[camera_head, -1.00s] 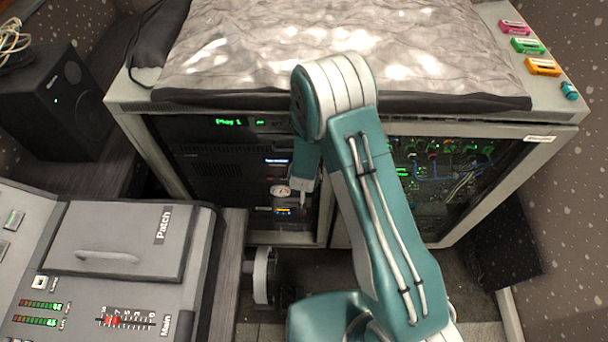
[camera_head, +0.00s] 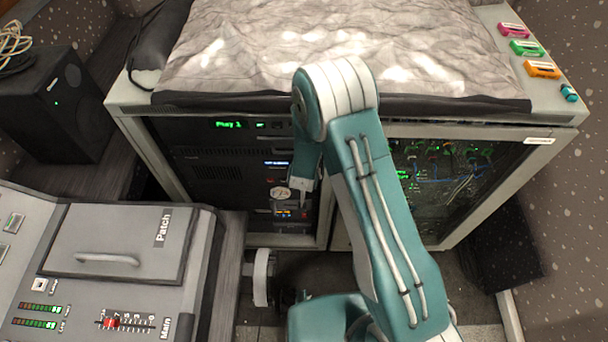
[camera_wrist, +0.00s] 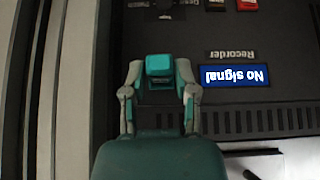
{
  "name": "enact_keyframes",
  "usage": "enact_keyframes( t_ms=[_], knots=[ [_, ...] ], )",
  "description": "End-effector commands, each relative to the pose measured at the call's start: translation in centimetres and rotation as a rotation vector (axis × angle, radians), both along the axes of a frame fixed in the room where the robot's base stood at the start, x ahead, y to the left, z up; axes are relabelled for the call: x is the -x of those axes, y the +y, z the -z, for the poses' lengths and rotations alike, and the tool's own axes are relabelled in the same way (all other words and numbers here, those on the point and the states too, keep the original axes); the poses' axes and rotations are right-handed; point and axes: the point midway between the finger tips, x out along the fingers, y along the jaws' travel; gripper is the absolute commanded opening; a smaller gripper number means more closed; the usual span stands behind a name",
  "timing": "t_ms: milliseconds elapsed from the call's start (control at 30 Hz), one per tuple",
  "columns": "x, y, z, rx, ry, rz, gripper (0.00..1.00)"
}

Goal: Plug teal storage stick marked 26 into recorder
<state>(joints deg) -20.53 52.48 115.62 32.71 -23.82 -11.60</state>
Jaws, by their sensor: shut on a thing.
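In the wrist view, a small teal block (camera_wrist: 160,65), the storage stick, sits between the two grey fingers of my gripper (camera_wrist: 160,80), which is shut on it. No number can be read on it. The dark recorder panel (camera_wrist: 270,90) fills the view behind it, seen upside down, with a "Recorder" label and a lit "No signal" display. Whether the stick touches the panel or a slot, I cannot tell; the gripper hides that spot. In the head view, my gripper (camera_head: 296,195) is small and partly hidden by my arm, in front of the rack's lower left bay.
A teal-blue item (camera_head: 569,92) lies at the rack top's right edge, near pink, green and orange labelled pieces (camera_head: 526,47). A grey cloth (camera_head: 330,50) covers most of the rack top (camera_head: 490,14). A mixing console (camera_head: 120,270) stands at the front left, a speaker (camera_head: 55,110) behind it.

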Motion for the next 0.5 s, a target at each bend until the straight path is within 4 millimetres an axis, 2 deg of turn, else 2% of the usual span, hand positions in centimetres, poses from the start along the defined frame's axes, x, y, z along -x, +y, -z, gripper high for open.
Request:
enact_keyframes(
  t_ms=[433,467,500],
  knots=[
    [0.03,-0.02,0.02,0.0,0.001,0.0,0.0],
    [0.04,-0.02,0.03,0.0,0.001,0.0,0.42],
    [0.04,-0.02,0.03,0.0,0.001,0.0,0.6]
  ],
)
